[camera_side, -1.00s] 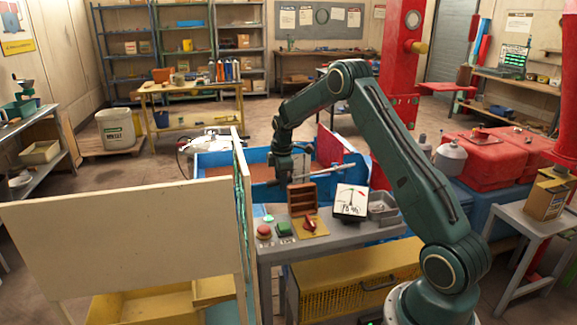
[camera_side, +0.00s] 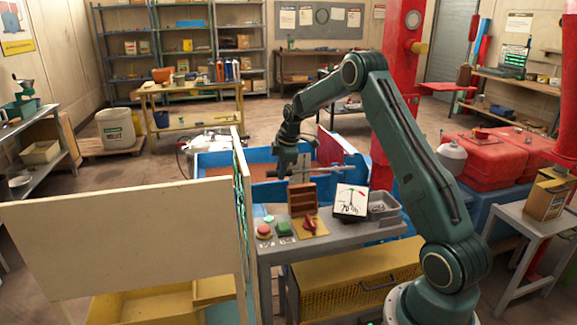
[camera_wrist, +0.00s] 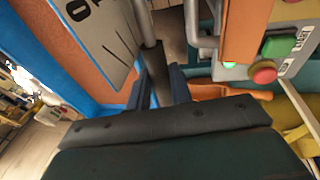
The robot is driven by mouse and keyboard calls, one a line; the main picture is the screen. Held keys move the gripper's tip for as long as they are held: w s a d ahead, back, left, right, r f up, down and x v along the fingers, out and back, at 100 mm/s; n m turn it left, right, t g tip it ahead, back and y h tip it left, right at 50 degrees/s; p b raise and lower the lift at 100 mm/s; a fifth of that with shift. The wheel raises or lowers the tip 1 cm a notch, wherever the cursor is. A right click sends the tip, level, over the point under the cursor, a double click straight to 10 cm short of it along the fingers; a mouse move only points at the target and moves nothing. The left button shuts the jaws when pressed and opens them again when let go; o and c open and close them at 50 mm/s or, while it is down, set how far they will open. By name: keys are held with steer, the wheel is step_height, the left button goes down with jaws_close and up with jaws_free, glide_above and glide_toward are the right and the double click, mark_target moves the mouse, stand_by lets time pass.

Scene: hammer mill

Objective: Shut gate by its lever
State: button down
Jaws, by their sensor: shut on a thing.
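The lever (camera_side: 322,170) is a thin grey rod above the blue trough in the side view, lying nearly level across the picture. In the wrist view, the rod's dark grip (camera_wrist: 157,72) stands between the fingers of my gripper (camera_wrist: 158,88). My gripper also shows in the side view (camera_side: 286,168), at the lever's left end, pointing down and shut on it. A pale scale plate (camera_wrist: 98,35) with dark marks lies beside the rod in the wrist view. I cannot clearly make out the gate itself.
A grey control stand (camera_side: 345,230) in front carries a red button (camera_side: 264,231), a green button (camera_side: 283,228) and a white dial gauge (camera_side: 350,200). The blue trough (camera_side: 235,158) lies behind. A tall cream panel (camera_side: 120,235) stands at the left.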

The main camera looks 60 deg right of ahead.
steer(key=shift+s+d+r+t+y, duration=0.2)
steer(key=shift+r+t+y, duration=0.2)
steer(key=shift+r, duration=0.6)
steer(key=shift+s+d+r+t+y, duration=0.25)
steer(key=shift+r+t+y, duration=0.15)
steer(key=shift+r, duration=0.6)
steer(key=shift+s+d+r+t+y, duration=0.25)
steer(key=shift+r+t, duration=0.25)
steer(key=shift+r, duration=0.5)
steer(key=shift+w, duration=0.1)
steer(key=c, duration=1.3)
jaws_free()
steer(key=shift+o, duration=0.2)
steer(key=shift+r, duration=0.1)
steer(key=v, duration=1.3)
steer(key=shift+s+r, duration=0.2)
steer(key=shift+r, duration=0.05)
steer(key=shift+d, duration=0.1)
